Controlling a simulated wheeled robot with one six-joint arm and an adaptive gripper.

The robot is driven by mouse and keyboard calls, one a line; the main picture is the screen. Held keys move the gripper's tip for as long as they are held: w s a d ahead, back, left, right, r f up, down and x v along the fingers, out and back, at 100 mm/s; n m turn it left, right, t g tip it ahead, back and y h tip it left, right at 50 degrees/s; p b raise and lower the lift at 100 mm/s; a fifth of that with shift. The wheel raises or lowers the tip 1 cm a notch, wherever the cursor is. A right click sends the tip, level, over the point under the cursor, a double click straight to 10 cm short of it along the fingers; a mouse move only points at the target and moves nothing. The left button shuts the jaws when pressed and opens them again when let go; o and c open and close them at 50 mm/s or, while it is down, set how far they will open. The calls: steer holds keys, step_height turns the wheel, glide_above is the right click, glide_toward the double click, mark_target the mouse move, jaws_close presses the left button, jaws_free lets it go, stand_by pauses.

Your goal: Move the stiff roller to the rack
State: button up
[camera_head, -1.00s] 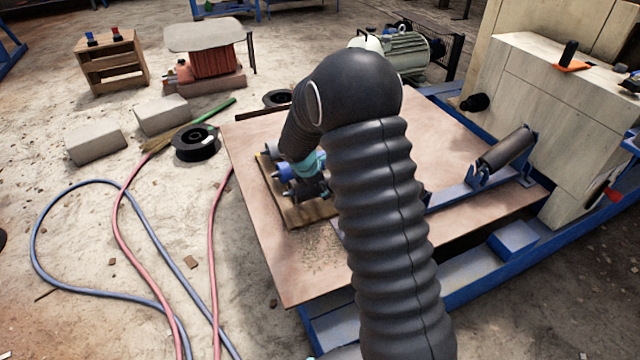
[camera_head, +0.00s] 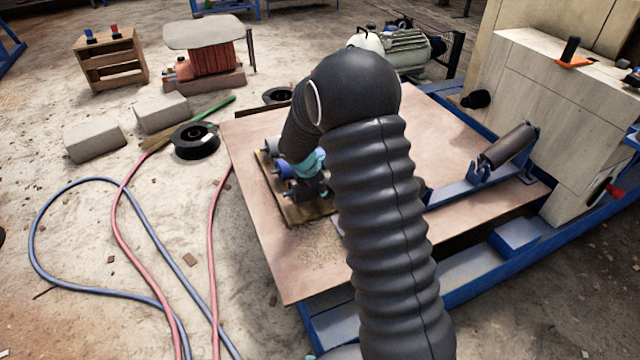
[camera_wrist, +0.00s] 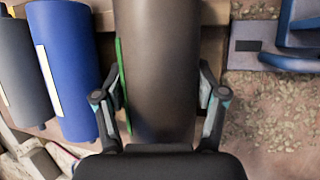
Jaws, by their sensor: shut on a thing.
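My gripper (camera_wrist: 162,108) is shut on a dark grey-brown roller (camera_wrist: 155,50) with a green stripe along its left side, one finger on each side of it. A blue roller (camera_wrist: 68,65) with a pale label and a grey roller (camera_wrist: 20,70) lie to its left, roughly parallel. In the head view, my gripper (camera_head: 318,187) is low over a wooden board (camera_head: 299,215) with the blue roller (camera_head: 284,171) beside it. My arm hides most of the held roller there. Whether it touches the board is unclear. I cannot tell which thing is the rack.
A dark roller (camera_head: 508,146) sits in a blue bracket frame (camera_head: 465,192) at the right. Gravel (camera_head: 318,248) lies on the brown sheet (camera_head: 285,275) in front of the board. Hoses (camera_head: 118,212), a black spool (camera_head: 195,141) and a wooden shelf (camera_head: 112,75) are at the left.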

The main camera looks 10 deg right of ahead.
steer(key=shift+f+b, duration=0.55)
steer(key=shift+f, duration=0.15)
steer(key=o, duration=1.8)
steer(key=shift+c, duration=0.2)
steer(key=shift+o, duration=0.7)
steer(key=shift+f, duration=0.1)
steer(key=v, duration=1.2)
